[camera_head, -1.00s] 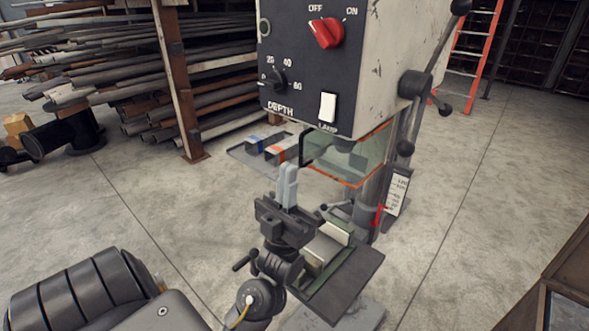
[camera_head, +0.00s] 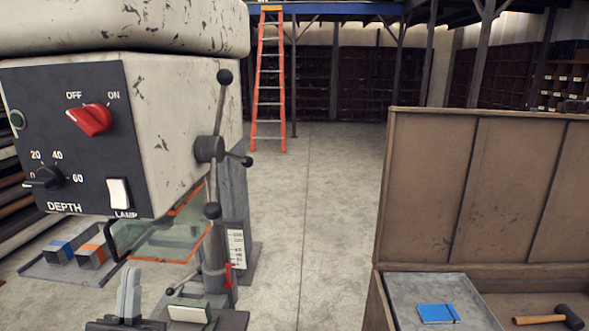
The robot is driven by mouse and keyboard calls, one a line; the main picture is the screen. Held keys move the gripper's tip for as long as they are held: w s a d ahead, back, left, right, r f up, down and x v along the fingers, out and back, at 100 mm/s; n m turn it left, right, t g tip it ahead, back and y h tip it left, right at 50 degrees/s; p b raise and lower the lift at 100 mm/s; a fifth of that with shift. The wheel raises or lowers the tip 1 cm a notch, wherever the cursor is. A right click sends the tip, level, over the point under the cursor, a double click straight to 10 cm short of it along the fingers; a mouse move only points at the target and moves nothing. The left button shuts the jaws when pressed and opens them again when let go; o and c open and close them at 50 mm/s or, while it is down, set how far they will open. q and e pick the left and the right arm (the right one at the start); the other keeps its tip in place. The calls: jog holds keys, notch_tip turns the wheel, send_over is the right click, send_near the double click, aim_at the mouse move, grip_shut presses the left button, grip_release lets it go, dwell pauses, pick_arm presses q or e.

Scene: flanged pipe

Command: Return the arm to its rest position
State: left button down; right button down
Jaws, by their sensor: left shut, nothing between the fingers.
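My left gripper (camera_head: 129,294) shows at the lower left of the head view. Its pale fingers point up and are shut together with nothing between them. It is in front of the drill press, below the control box (camera_head: 150,130) and left of the vise (camera_head: 190,311). Most of my left arm is below the picture's edge. My right gripper is not in view.
The three-handled feed lever (camera_head: 209,149) sticks out at the right of the press. A clear guard (camera_head: 160,238) hangs below the head. A brown chest (camera_head: 480,190) stands open at the right, with a blue notebook (camera_head: 438,313) and a hammer (camera_head: 552,317). Floor between is clear.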

pick_arm(q)
jog(key=d+f+m+g+h, duration=0.1)
jog(key=d+f+g, duration=0.1)
jog(key=f+g, duration=0.85)
jog(key=d+f+g, duration=0.2)
jog(key=f+g, duration=0.3)
jog(key=f, duration=1)
jog(key=s+f+m+g, duration=0.2)
jog(key=s+f+g, duration=0.9)
jog(key=s+f, duration=0.75)
jog(key=f, duration=2.2)
jog(key=s+a+f+g, duration=0.2)
jog(key=s+f, duration=1.2)
jog(key=s, duration=0.2)
jog(key=shift+a, duration=0.3)
